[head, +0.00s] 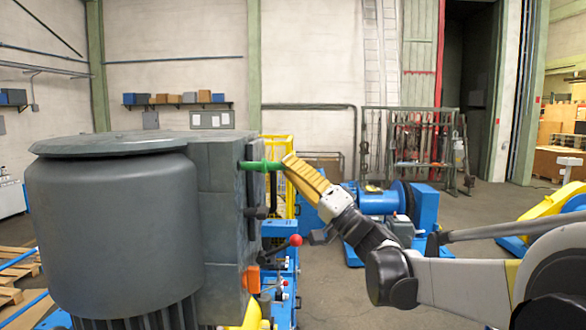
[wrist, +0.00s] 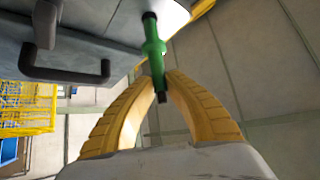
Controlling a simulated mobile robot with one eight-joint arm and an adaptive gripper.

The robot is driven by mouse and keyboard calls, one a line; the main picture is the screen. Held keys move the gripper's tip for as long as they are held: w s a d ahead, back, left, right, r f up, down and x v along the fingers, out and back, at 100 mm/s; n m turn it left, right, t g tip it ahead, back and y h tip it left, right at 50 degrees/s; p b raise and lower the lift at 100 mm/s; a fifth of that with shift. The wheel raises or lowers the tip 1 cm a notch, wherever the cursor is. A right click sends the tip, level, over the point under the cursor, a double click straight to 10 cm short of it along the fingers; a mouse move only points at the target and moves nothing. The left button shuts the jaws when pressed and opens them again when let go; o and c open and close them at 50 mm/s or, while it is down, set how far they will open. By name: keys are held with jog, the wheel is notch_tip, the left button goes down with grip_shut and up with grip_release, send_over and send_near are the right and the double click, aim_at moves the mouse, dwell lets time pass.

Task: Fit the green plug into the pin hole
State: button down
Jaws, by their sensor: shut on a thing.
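The green plug (head: 262,166) lies level in the head view, with its left end at the right face of the large grey machine (head: 110,230). My gripper (head: 288,160) has yellow fingers shut on the plug's right end. In the wrist view, the green plug (wrist: 153,45) runs up from between the yellow fingertips (wrist: 163,84). Its dark far end meets the pale grey machine surface (wrist: 172,12). The pin hole itself is hidden, so I cannot tell whether the plug's tip is in it or only against the face.
A dark bar handle (wrist: 105,70) sits on the machine face beside the plug. Below, a lever with a red knob (head: 295,240) and an orange block (head: 251,278) stick out near my arm. Blue machinery (head: 378,202) stands behind on open floor.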

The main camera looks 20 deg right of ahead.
aim_at(267, 166)
jog(key=shift+w+a+b, duration=0.1)
jog(key=shift+w+a, duration=0.15)
jog(key=shift+a, duration=0.6)
jog(key=shift+w+a+b, duration=0.1)
jog(key=shift+w+a, duration=0.2)
jog(key=shift+a, duration=0.5)
jog(key=shift+w+a+b, duration=0.1)
jog(key=shift+w+a, duration=0.15)
jog(key=shift+a, duration=0.6)
jog(key=c, duration=1.4)
grip_release()
jog(key=shift+c, duration=0.2)
jog(key=v, duration=1.2)
jog(key=shift+a+f, duration=0.1)
jog(key=shift+f, duration=0.05)
